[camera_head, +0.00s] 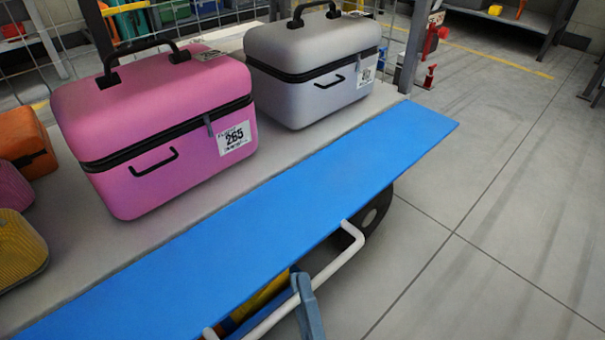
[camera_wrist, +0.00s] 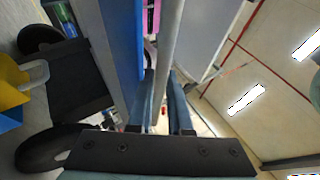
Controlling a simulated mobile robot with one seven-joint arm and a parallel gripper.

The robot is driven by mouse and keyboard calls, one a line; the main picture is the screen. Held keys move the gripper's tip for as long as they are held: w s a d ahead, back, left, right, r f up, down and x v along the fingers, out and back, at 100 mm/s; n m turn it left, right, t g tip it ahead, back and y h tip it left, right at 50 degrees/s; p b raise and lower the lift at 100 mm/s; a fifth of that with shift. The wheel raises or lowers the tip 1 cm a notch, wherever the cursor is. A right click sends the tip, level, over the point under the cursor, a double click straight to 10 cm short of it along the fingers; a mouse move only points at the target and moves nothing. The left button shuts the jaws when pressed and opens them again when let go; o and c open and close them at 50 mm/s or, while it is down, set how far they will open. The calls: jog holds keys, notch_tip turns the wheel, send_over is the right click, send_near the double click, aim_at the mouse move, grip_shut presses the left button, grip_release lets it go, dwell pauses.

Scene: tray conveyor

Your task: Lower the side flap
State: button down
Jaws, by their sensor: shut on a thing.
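The side flap (camera_head: 250,225) is a long blue panel along the near edge of the grey bed, its broad face showing in the head view. I cannot tell its exact tilt. A pale bar handle (camera_head: 318,282) stands out from its near edge. My gripper (camera_head: 302,288) is at this handle, only partly in view at the bottom. In the wrist view the two blue-grey fingers of my gripper (camera_wrist: 166,88) are close on either side of the handle bar (camera_wrist: 170,35), shut on it. The blue flap (camera_wrist: 122,35) is just left of them.
A pink case (camera_head: 160,130) and a grey case (camera_head: 305,65) stand on the bed (camera_head: 205,208) behind the flap. Orange and yellow cases are at the left edge. A black wheel (camera_head: 376,212) shows below the flap. The floor (camera_head: 500,200) at right is clear.

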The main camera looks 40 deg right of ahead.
jog(key=shift+f, duration=0.2)
jog(key=c, duration=0.8)
grip_release()
jog(key=shift+c, duration=0.2)
jog(key=p+v, duration=0.4)
jog(key=v, duration=0.9)
jog(key=shift+s+r, duration=0.1)
jog(key=shift+r, duration=0.05)
